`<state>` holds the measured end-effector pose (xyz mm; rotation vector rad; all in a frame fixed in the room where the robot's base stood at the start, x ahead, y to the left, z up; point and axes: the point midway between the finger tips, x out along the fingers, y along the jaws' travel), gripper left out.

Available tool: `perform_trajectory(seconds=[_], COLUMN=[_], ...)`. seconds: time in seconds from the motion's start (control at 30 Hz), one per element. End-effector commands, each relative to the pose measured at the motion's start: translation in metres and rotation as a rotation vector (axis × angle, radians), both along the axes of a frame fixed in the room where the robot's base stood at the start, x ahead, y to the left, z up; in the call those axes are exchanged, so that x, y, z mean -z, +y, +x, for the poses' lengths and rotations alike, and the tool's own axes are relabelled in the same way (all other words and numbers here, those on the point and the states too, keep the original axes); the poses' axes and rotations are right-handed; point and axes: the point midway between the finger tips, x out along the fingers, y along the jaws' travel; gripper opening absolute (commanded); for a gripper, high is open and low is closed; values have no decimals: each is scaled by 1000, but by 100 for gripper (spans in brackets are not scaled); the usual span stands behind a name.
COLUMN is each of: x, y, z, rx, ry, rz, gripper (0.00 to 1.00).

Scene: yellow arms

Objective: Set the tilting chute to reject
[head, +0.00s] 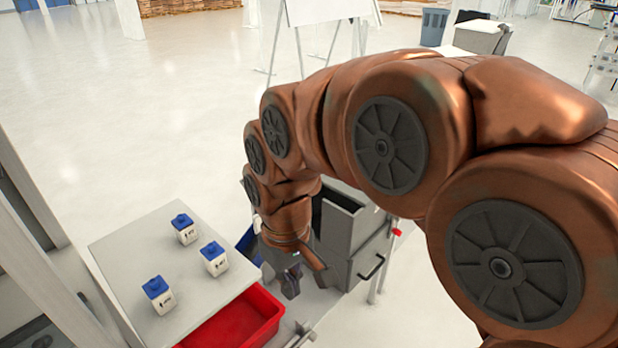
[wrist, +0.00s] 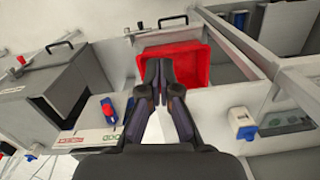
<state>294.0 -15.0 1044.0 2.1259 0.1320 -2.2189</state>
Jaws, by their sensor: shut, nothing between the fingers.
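My gripper (head: 291,283) points down beside the grey box, to the right of the white table. In the wrist view its fingers (wrist: 160,70) are close together with nothing held, in front of the red bin. A small blue and red handle-like part (wrist: 108,110) stands left of the fingers, apart from them. Next to it is a pale panel (wrist: 95,137) with red and green marks, too small to read. A blue part (head: 249,241) shows behind my gripper, mostly hidden by my arm. I cannot tell for sure which part is the tilting chute or how it is set.
A red bin (head: 240,322) sits at the white table's (head: 130,248) front right edge. Several blue-capped white containers (head: 158,295) stand on the table. The grey box (head: 345,245) has a black handle and a red knob (head: 397,232). Open floor lies beyond.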

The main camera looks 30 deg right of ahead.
Motion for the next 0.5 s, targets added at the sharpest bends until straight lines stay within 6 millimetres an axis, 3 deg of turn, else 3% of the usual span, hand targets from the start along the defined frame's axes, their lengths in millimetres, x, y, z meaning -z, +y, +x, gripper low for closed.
perform_trajectory(seconds=[0.03, 0.27, 0.5], x=[-4, -23, -34], y=[-6, -41, -100], z=[22, 113, 200], rx=[-12, -70, -98], ry=[-20, -127, -234], rz=[3, 6, -20], gripper=[0, 0, 0])
